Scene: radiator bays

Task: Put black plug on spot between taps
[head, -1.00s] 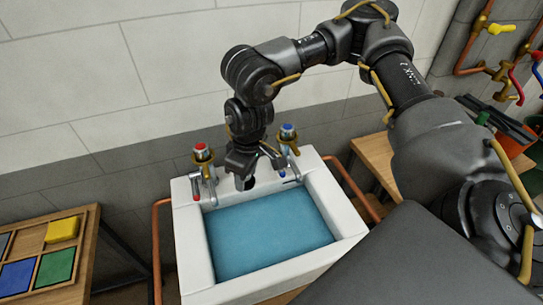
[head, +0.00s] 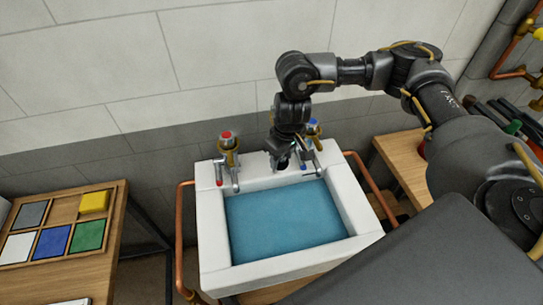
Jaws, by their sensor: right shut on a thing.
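The white sink (head: 212,235) holds blue water (head: 285,222). Two brass and chrome taps stand on its back rim: the red-topped tap (head: 229,155) at left and the blue-topped tap (head: 314,138) at right. My right gripper (head: 283,163) points down at the back rim between the taps, nearer the blue one. It is shut on a small dark thing, the black plug (head: 283,164), of which little shows. I cannot tell whether the plug touches the rim. The spot between the taps is hidden or too small to make out. My left gripper is not in view.
A wooden table with a tray of coloured tiles (head: 58,236) and a yellow block (head: 94,202) stands at left. Copper pipes (head: 184,240) flank the sink. A wooden bench (head: 403,160) with dark tools is at right. The tiled wall is close behind.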

